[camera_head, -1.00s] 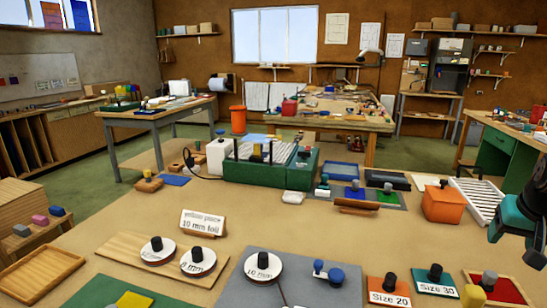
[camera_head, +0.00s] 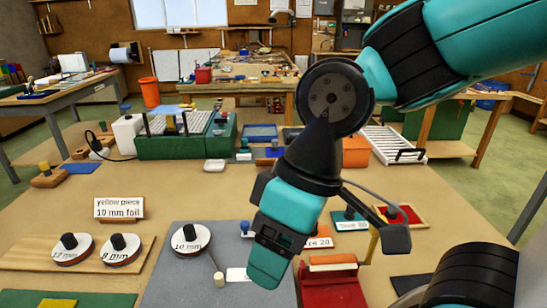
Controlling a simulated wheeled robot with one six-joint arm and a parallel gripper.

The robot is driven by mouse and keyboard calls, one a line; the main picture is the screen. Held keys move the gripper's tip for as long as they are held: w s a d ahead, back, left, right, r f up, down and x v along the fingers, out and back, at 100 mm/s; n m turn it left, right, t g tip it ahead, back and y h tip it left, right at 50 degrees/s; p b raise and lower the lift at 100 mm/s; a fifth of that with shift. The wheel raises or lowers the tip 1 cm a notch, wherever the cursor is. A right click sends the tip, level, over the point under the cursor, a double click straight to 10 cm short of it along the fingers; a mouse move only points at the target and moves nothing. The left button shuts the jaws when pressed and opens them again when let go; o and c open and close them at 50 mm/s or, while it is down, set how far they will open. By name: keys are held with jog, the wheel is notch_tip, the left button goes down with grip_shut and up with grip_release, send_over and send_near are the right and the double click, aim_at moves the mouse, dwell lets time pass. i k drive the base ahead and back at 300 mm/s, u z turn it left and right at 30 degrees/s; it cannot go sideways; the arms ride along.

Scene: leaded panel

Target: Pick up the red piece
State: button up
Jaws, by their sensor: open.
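A red piece (camera_head: 403,214) with a dark knob lies in a small wooden tray (camera_head: 421,222) right of centre. The lower part of my arm hangs across the middle of the picture. My gripper (camera_head: 268,268) is at its low end, left of the red piece and apart from it, over the right part of the grey mat. It is open, and I see nothing held in it. Its fingertips do not show clearly. A dark part of my arm (camera_head: 397,240) hides the table just in front of the tray.
A red device with an orange roller (camera_head: 333,260) stands in front of the tray. Labelled discs with black knobs (camera_head: 190,239) lie at left. An orange box (camera_head: 356,152) and a white rack (camera_head: 393,145) stand behind. Bare tabletop shows at right.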

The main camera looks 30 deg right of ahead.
aim_at(392, 215)
jog(key=z, duration=1.4)
jog(key=k, duration=1.3)
jog(key=u, duration=0.65)
jog(key=i, duration=1.35)
jog(key=z, duration=0.55)
